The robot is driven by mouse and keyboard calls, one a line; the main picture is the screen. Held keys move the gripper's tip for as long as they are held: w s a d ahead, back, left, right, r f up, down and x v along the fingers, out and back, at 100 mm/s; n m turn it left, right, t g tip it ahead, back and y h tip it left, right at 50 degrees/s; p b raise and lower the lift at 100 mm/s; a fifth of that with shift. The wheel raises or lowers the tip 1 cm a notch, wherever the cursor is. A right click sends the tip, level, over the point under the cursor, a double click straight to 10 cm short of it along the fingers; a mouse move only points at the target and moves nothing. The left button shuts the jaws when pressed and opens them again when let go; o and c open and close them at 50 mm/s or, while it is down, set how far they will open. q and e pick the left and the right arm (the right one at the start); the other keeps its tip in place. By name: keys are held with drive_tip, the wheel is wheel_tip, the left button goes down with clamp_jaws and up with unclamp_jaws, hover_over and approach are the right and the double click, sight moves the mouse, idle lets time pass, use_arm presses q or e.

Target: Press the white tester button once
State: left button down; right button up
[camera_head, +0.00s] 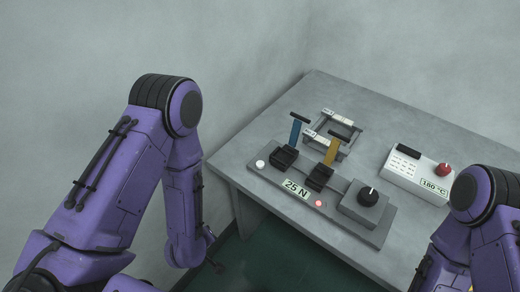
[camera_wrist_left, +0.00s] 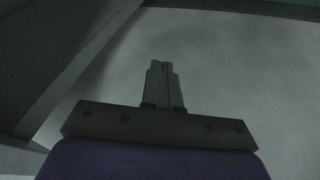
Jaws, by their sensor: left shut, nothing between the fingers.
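The white tester button (camera_head: 260,164) is a small round button at the left end of the grey tester panel (camera_head: 375,235). Nothing covers it in the head view. My left gripper (camera_head: 218,267) is low in front of the table's left edge, below and apart from the button, mostly hidden by my arm. The left wrist view shows its fingers (camera_wrist_left: 162,84) shut with nothing between them. The button does not show in that view. My right arm enters at the lower right; its gripper is out of view.
The panel also bears a blue lever (camera_head: 296,131), a yellow lever (camera_head: 332,151), a "25 N" label (camera_head: 296,189), a lit red lamp (camera_head: 318,203) and a black knob (camera_head: 368,196). Behind are a metal frame (camera_head: 345,128) and a "180 °C" box (camera_head: 408,178).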

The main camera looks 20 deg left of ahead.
use_arm(q)
drive_tip(key=w+d+r+n+t+h+p, duration=0.1)
drive_tip(key=w+d+r+n+p, duration=0.3)
drive_tip(key=r, duration=0.4)
drive_tip(key=w+d+r+n+t+h+p, duration=0.1)
drive_tip(key=w+r+n+p, duration=0.1)
drive_tip(key=w+r+p, duration=0.5)
wheel_tip(320, 180, up, 16)
drive_tip(key=n+t+h+b, duration=0.2)
drive_tip(key=n, duration=0.5)
hover_over(259, 166)
drive_tip(key=shift+f, duration=0.1)
use_arm(e)
wheel_tip(259, 166, up, 12)
drive_tip(key=shift+r, duration=0.15)
use_arm(q)
drive_tip(key=shift+f, duration=0.15)
wheel_tip(259, 166, down, 7)
drive_tip(key=b, duration=0.8)
drive_tip(key=shift+f+b, duration=0.3)
drive_tip(key=shift+f, duration=0.55)
use_arm(e)
wheel_tip(259, 166, down, 9)
drive_tip(key=shift+s, duration=0.1)
use_arm(q)
drive_tip(key=shift+f, duration=0.4)
